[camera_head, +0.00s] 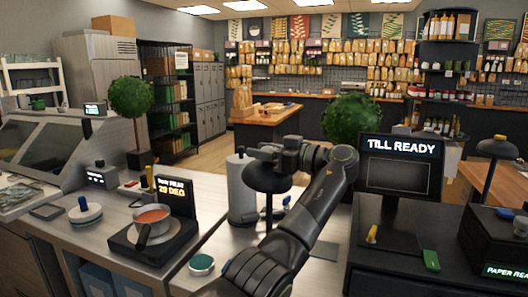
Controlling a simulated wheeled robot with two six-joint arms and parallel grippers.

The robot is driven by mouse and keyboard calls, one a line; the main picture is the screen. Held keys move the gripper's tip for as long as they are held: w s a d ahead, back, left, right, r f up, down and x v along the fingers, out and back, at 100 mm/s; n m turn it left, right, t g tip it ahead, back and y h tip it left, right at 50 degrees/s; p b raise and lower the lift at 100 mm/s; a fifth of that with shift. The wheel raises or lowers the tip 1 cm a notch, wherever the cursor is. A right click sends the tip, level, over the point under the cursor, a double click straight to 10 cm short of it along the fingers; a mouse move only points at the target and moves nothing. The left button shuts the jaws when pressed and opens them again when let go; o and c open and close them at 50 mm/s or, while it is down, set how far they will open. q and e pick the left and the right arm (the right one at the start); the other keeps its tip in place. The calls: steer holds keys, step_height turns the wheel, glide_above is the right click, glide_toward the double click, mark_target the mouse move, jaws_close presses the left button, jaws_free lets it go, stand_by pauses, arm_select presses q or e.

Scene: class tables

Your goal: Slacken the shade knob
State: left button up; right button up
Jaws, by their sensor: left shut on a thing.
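A lamp with a dark domed shade (268,180) stands in the middle of the view, on the light counter. My left arm reaches up from the bottom centre. My left gripper (262,153) is right at the top of this shade, shut on the shade knob. The gripper hides the knob itself. A second lamp (496,148) with a dark shade stands at the right; a small yellowish knob (500,138) shows on its top. My right gripper is not in view.
A till screen (398,165) reading "TILL READY" stands close to the right of my arm. A grey cylinder (241,190) stands left of the lamp. A pot (152,220) sits on a black warmer at the left. A green-topped round thing (202,264) lies near the counter's front.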

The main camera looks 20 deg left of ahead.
arm_select(q)
steer(key=shift+s+f+n+g, duration=0.15)
steer(key=shift+n+g, duration=0.35)
steer(key=shift+g, duration=0.3)
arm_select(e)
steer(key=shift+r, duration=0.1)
arm_select(q)
steer(key=o, duration=1)
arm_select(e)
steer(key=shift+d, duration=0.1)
